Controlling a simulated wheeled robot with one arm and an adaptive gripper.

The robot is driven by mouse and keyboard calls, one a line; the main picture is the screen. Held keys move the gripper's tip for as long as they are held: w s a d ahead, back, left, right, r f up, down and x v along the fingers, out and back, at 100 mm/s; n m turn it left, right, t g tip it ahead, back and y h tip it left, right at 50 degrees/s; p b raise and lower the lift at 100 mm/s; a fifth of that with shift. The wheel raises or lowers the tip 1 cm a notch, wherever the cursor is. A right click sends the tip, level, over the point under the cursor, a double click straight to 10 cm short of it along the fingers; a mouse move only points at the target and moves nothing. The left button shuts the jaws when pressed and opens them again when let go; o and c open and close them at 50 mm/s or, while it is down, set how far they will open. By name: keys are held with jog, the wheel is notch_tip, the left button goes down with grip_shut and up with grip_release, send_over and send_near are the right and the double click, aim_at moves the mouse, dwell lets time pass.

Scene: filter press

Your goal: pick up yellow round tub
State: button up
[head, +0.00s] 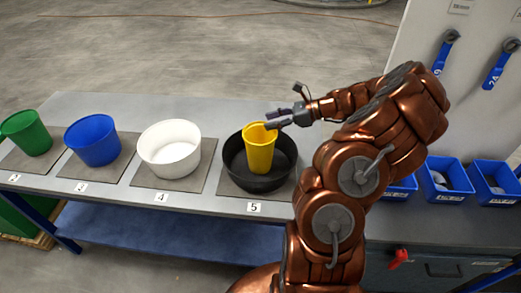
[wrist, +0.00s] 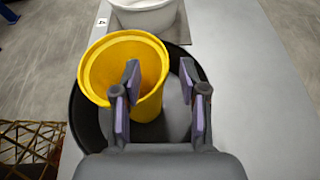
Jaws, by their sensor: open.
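The yellow round tub (head: 259,149) stands inside a larger black round tub (head: 283,172) on the mat at place 5. In the wrist view the yellow tub (wrist: 107,62) is on the left and the black tub (wrist: 88,127) surrounds its lower part. My gripper (head: 287,121) is open at the right side of the yellow tub's rim. In the wrist view one finger of my gripper (wrist: 164,105) overlaps the yellow tub's right side and the other is to the right, over the black tub. I cannot tell whether a finger touches the rim.
A white tub (head: 169,150), a blue tub (head: 92,140) and a green tub (head: 27,133) stand in a row to the left on numbered mats. Blue bins (head: 447,196) stand to the right, below a panel with blue-handled tools (head: 500,64).

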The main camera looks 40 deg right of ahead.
aim_at(256, 124)
jog(key=p+x, duration=0.1)
jog(key=x, duration=0.3)
jog(key=shift+w+f, duration=0.1)
jog(key=shift+w, duration=0.05)
grip_shut()
dwell(0.5)
